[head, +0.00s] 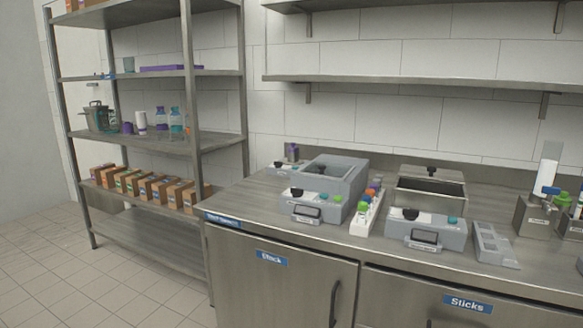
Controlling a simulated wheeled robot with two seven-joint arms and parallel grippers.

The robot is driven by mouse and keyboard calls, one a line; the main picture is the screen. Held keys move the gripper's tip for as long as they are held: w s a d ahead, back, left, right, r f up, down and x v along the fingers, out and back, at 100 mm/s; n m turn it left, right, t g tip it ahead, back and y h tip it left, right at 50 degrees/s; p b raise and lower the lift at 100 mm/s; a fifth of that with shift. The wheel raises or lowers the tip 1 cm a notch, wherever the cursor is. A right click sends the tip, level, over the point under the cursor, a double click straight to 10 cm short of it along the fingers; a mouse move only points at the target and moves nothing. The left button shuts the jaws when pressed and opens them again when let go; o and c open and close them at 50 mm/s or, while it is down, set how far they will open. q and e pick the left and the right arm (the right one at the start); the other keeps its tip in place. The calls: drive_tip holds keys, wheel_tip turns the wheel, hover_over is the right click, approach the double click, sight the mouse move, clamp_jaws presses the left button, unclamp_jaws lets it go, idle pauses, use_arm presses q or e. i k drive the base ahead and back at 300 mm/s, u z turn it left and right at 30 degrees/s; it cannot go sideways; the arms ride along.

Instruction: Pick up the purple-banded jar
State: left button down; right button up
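I cannot tell for certain which item is the purple-banded jar. A small purple item (127,128) stands on the middle level of the shelf rack at the left. Next to it are a white container (141,122) and two clear bottles with bluish contents, one on the left (160,121) and one on the right (176,122). A small dark purple-toned container (292,152) stands at the back of the counter by the wall. These are small in the picture, and bands on them are not clear. Neither of my grippers is in view.
The metal shelf rack (190,90) also bears a pot (97,117) and several brown boxes (158,188) lower down. The counter carries two grey machines (335,187) (428,229), a rack of small capped items (366,212) and a grey holder (494,244). The tiled floor at left is clear.

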sight(293, 154)
drive_tip(key=k, duration=0.9)
drive_tip(key=u, duration=1.25)
drive_tip(key=i, duration=3.85)
drive_tip(key=u, duration=2.6)
drive_tip(key=i, duration=0.5)
drive_tip(key=z, duration=4.6)
drive_tip(key=k, duration=0.25)
drive_tip(key=u, duration=0.2)
